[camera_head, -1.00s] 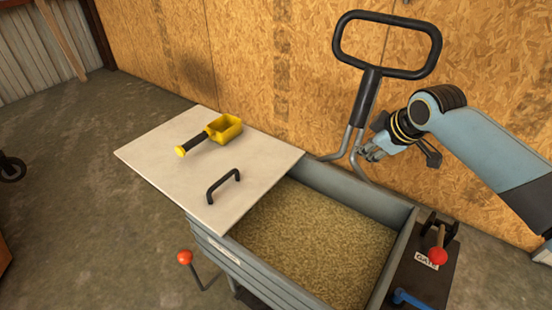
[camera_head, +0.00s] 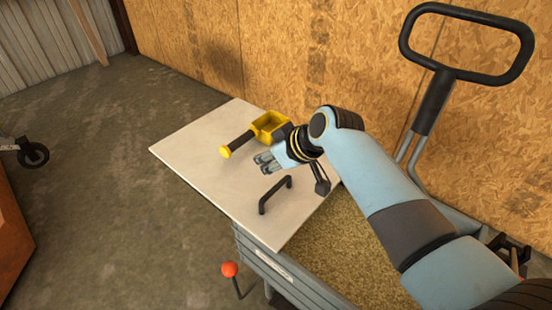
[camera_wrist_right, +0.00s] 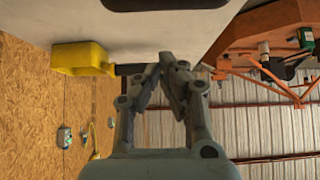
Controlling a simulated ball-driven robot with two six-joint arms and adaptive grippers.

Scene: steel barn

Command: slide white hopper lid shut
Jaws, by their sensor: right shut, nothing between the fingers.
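The white hopper lid (camera_head: 225,185) is a flat panel covering the left part of the grey hopper (camera_head: 300,279). The right part is open and shows grain (camera_head: 345,245). A black handle (camera_head: 275,193) stands on the lid near its right edge. A yellow scoop (camera_head: 268,126) with a black grip lies on the lid. My right gripper (camera_head: 262,163) is shut and empty, over the lid between the scoop and the handle. In the right wrist view the gripper (camera_wrist_right: 165,60) points toward the pale lid (camera_wrist_right: 165,35), with the scoop (camera_wrist_right: 80,58) at left and the handle (camera_wrist_right: 165,3) at top.
A black-gripped push bar (camera_head: 465,43) rises at the hopper's far right. A red-knobbed lever (camera_head: 230,269) sticks out at the hopper's near side. An orange machine (camera_head: 12,215) with a black wheel (camera_head: 34,154) stands at far left. Bare floor (camera_head: 110,150) lies left of the lid.

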